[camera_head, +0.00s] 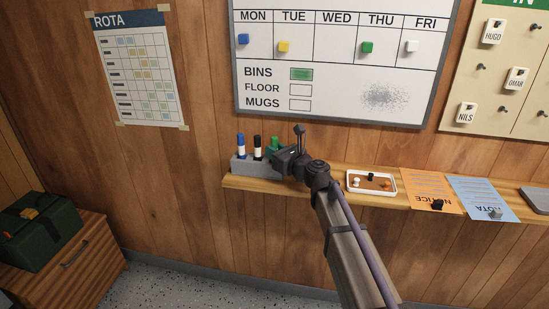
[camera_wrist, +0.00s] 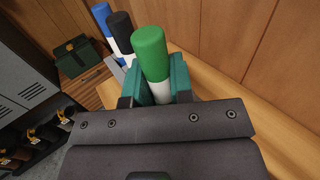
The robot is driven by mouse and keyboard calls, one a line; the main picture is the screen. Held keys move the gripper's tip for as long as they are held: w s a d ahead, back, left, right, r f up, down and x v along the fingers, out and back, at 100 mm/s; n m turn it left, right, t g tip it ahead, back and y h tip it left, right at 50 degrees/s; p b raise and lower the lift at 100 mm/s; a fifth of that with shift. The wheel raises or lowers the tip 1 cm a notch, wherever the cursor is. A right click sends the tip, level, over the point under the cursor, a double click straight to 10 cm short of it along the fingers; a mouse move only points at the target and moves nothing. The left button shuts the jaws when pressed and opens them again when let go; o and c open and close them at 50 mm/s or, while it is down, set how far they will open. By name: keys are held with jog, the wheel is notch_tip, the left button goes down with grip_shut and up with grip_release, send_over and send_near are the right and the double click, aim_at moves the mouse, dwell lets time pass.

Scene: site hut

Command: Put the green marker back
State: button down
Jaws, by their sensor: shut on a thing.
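The green marker (camera_wrist: 150,55) stands upright, cap up, between the teal finger pads of my gripper (camera_wrist: 158,82) in the wrist view. My gripper is shut on it. In the head view the green marker (camera_head: 274,142) and my gripper (camera_head: 274,151) are at the right end of a grey holder (camera_head: 243,164) on the wooden shelf. A blue marker (camera_head: 241,146) and a black marker (camera_head: 257,148) stand upright in the holder to the left. The green marker's lower end is hidden, so I cannot tell whether it is inside the holder.
The shelf (camera_head: 335,194) also carries a white tray (camera_head: 351,190) with small pieces, an orange notice (camera_head: 420,187) and a blue sheet (camera_head: 484,194). A whiteboard (camera_head: 340,82) hangs above. A green box (camera_head: 38,230) sits on a cabinet at lower left.

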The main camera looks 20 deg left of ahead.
jog(key=shift+f, duration=0.15)
jog(key=c, duration=1)
grip_release()
jog(key=shift+r, duration=0.35)
jog(key=v, duration=1.2)
jog(key=shift+f, duration=0.2)
jog(key=s+d+f+n+g+h, duration=0.2)
jog(key=s+d+f+n+h, duration=0.3)
jog(key=d, duration=0.6)
jog(key=s+d+f+n+g+h, duration=0.3)
jog(key=s+d+f+n+h, duration=0.2)
jog(key=s+d+n, duration=0.3)
jog(key=s+d+f+n+g+h, duration=0.3)
jog(key=s+d+f+n+h, duration=0.2)
jog(key=d+n, duration=0.5)
jog(key=s+d+f, duration=0.2)
jog(key=d, duration=0.2)
jog(key=shift+s+d+n+h, duration=0.3)
jog(key=shift+s+d+h, duration=0.05)
jog(key=shift+s+h, duration=0.05)
